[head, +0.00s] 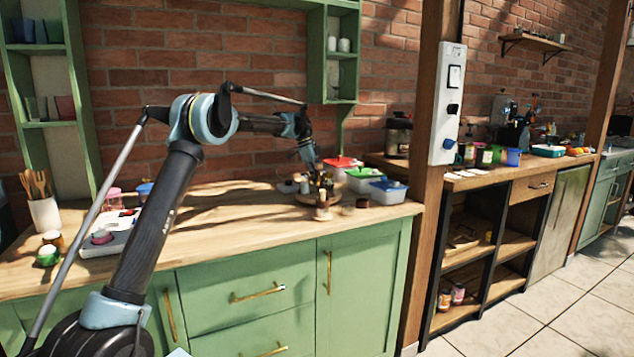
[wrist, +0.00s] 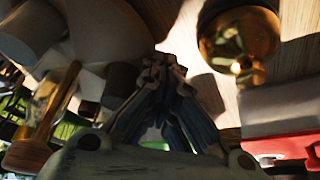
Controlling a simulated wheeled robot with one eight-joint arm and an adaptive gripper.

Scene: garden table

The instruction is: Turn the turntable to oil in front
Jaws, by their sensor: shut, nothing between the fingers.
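The turntable (head: 304,199) is a small round wooden stand on the counter in the head view, with several small bottles and jars (head: 328,183) crowded on it. I cannot tell which one is the oil. My gripper (head: 314,176) points down among or just above these items; contact is unclear. In the wrist view my gripper (wrist: 165,62) is shut and empty, its fingers together. An amber bottle or jar (wrist: 48,100) lies left of the fingers there, and a grey cylinder (wrist: 28,32) at the upper left. The turntable's far side is hidden.
A brassy glass jar (wrist: 238,40) stands at the upper right of the wrist view.

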